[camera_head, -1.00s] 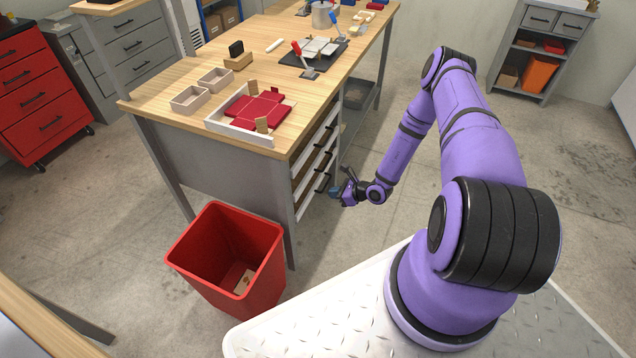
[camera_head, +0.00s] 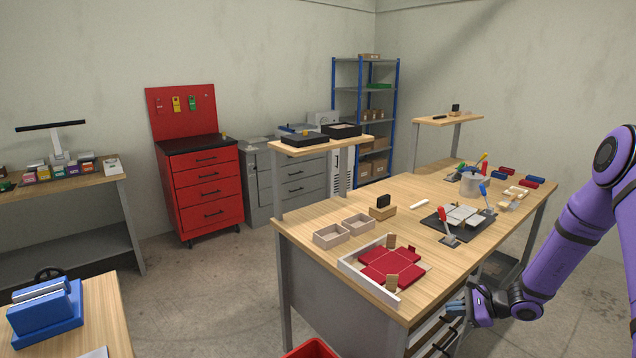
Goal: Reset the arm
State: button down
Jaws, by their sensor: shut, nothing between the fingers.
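My purple arm comes in from the right edge of the head view.
On the bench are a white tray (camera_head: 357,279) with a red folded blank (camera_head: 391,266), two small boxes (camera_head: 331,236), a black mat (camera_head: 449,229) with clamps and a metal pot (camera_head: 471,182). A red bin (camera_head: 311,349) stands below. Open floor lies left.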

jog(key=s+a+r+n+g+h, duration=0.1)
jog(key=s+a+r+n, duration=0.25)
jog(key=r, duration=0.65)
jog(key=s+a+r+n+g+h, duration=0.15)
jog(key=s+r+n, duration=0.25)
jog(key=r, duration=0.5)
jog(key=s+a+r+n+g+h, duration=0.1)
jog(key=s+a+r+n+g, duration=0.2)
jog(key=r, duration=0.7)
jog(key=s+r+n+t+h, duration=0.2)
jog(key=s+r, duration=0.5)
jog(key=s, duration=0.5)
jog(key=s+r+n+t+h, duration=0.3)
jog(key=s+r+n+h, duration=0.2)
jog(key=s, duration=0.8)
notch_tip(320, 180, up, 2)
jog(key=shift+d+r+n, duration=0.15)
jog(key=shift+d+n, duration=0.2)
jog(key=shift+n, duration=0.2)
